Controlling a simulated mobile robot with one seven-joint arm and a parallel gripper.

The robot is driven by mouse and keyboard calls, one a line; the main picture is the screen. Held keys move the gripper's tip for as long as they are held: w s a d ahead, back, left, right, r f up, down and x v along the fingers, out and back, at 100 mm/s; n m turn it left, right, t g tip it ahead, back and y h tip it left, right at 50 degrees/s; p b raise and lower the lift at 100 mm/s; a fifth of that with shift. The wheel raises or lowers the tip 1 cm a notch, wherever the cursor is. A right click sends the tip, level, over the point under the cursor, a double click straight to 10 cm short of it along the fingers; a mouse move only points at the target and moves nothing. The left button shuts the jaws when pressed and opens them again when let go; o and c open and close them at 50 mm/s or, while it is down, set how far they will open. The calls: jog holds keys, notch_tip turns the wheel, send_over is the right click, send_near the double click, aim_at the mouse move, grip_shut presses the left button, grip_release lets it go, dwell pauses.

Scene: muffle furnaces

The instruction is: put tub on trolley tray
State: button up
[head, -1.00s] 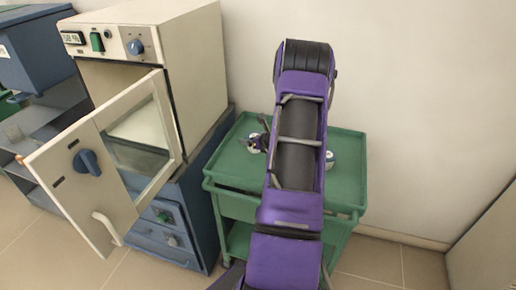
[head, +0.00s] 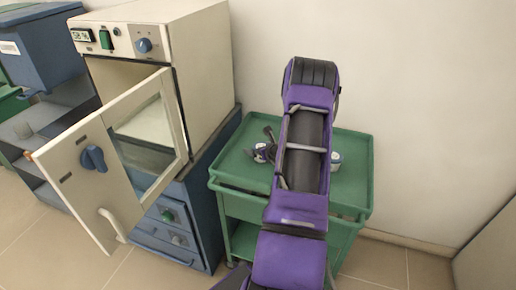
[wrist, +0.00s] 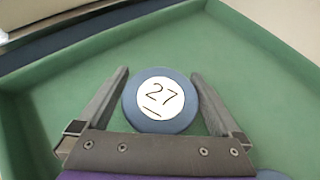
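The tub is round and blue, with a white top marked 27, and shows in the wrist view (wrist: 160,101). It sits on the green floor of the trolley tray (wrist: 245,60). My gripper (wrist: 160,76) is around it, one finger on each side, with narrow gaps between fingers and tub. In the head view the green trolley tray (head: 235,165) stands right of the furnace, and my gripper (head: 266,148) is low over its left part. My arm hides the tray's middle.
A second white and blue round item (head: 336,159) is on the tray, right of my arm. The furnace (head: 205,60) has its door (head: 92,190) swung open toward the front. The wall is close behind the trolley.

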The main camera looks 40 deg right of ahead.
jog(key=shift+r, duration=0.1)
jog(key=shift+r+p, duration=0.25)
jog(key=shift+p, duration=0.15)
jog(key=v, duration=1.2)
jog(key=shift+f, duration=0.2)
